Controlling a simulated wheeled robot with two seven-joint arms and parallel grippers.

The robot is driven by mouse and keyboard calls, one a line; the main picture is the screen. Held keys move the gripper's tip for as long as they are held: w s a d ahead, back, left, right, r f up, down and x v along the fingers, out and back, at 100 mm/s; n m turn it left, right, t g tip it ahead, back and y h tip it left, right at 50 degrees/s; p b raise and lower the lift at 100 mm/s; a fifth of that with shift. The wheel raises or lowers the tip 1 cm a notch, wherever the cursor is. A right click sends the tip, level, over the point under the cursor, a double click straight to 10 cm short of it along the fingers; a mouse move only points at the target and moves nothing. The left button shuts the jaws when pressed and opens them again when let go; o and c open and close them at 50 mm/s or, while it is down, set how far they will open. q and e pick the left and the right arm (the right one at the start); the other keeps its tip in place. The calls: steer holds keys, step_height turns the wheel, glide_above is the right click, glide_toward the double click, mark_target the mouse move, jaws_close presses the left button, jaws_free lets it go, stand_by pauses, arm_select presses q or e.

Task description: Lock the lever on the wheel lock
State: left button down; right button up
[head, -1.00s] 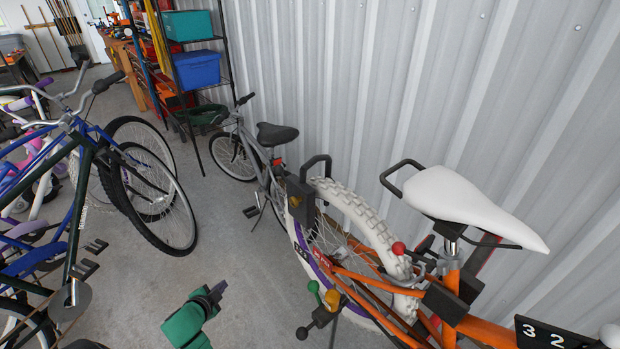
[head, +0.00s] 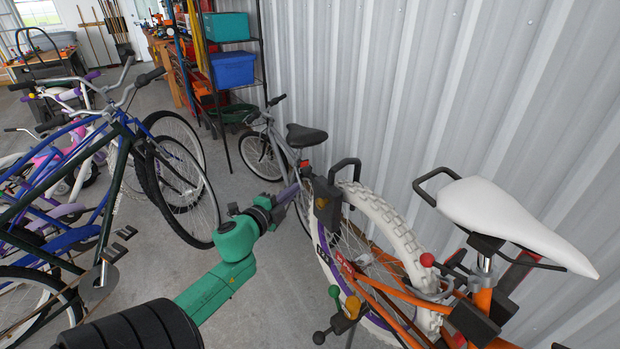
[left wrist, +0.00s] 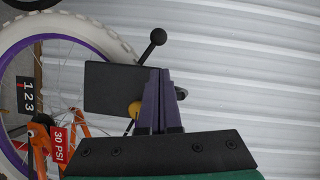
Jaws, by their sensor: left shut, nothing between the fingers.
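The wheel lock, a dark box (head: 327,203) with a black loop, sits at the white-tyred wheel (head: 392,218) of the orange bike. In the left wrist view the dark box (left wrist: 112,90) shows beside the tyre, with a black rod ending in a ball, likely the lever (left wrist: 157,38). A yellow knob (left wrist: 134,108) is partly behind my fingers. My left gripper (head: 296,183) is shut and empty, just left of the box in the head view. Its purple fingers (left wrist: 161,80) overlap the box's right edge in the wrist view; I cannot tell if they touch. My right gripper is out of view.
Colored knobs, including a green one (head: 334,291), stand low by the orange bike. A white saddle (head: 512,222) is at right, before the corrugated wall (head: 400,80). A grey bike (head: 270,150) stands behind, and blue and green bikes (head: 165,185) at left. Open floor (head: 270,300) lies between.

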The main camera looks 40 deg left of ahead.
mark_target(309, 176)
arm_select(q)
steer(key=w+a, duration=0.1)
steer(key=w, duration=0.7)
steer(key=shift+w+a+f, duration=0.15)
steer(key=shift+w+f, duration=0.05)
steer(key=shift+f, duration=0.2)
steer(key=shift+r+p, duration=0.15)
steer(key=shift+p, duration=0.4)
steer(key=shift+a+n, duration=0.1)
steer(key=shift+n, duration=0.2)
